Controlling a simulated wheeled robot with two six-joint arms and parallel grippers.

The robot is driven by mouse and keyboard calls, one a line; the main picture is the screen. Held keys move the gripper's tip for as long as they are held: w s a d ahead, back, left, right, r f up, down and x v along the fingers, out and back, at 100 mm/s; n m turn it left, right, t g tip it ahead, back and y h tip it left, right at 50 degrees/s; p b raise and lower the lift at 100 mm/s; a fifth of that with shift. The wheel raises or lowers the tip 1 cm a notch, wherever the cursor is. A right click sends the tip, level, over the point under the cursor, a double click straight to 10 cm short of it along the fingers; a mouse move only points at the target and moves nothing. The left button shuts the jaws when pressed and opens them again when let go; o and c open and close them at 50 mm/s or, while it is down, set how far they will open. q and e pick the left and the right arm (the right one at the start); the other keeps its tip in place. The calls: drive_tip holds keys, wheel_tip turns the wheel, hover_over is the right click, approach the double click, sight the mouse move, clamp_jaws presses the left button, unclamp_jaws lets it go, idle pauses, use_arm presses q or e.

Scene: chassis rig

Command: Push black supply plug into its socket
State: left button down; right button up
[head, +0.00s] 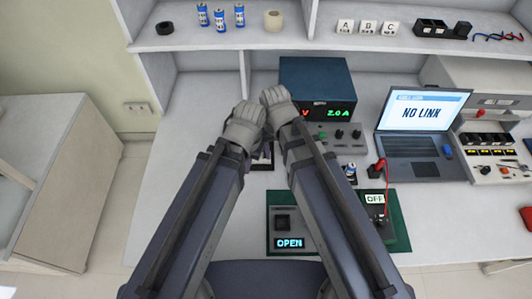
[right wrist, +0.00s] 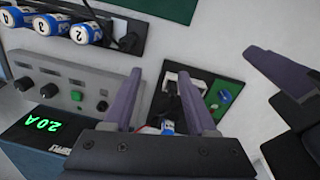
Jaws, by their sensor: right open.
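The blue supply box (head: 316,80) stands at the back centre in the head view, lit display facing me. A small dark piece (right wrist: 131,43) near the batteries may be the black plug, but I cannot be sure. I cannot make out its socket. My left gripper (head: 243,128) is beside the right one in the head view; its fingertips are hidden there.
A green board (head: 283,245) reads OPEN; another board (head: 398,235) has an OFF display. A red lead (head: 386,190) and a laptop (head: 420,130) reading NO LINK are at the right. The left bench area is clear.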

drive_tip(key=shift+m, duration=0.8)
drive_tip(key=w+a, duration=0.1)
drive_tip(key=w+a+r+p, duration=0.1)
drive_tip(key=w, duration=0.3)
drive_tip(key=shift+w+a+r, duration=0.1)
drive_tip(key=shift+a+r, duration=0.25)
drive_tip(key=shift+a, duration=0.05)
drive_tip(key=shift+w+a+y, duration=0.2)
drive_tip(key=shift+w+y, duration=0.1)
use_arm(q)
wheel_tip(320, 180, down, 6)
drive_tip(key=b, duration=0.7)
drive_tip(key=shift+f+b, duration=0.1)
drive_tip(key=shift+b, duration=0.25)
use_arm(e)
drive_tip(key=f, duration=0.8)
drive_tip(key=shift+s+a, duration=0.1)
drive_tip(key=shift+s, duration=0.1)
drive_tip(key=shift+r, duration=0.1)
clamp_jaws()
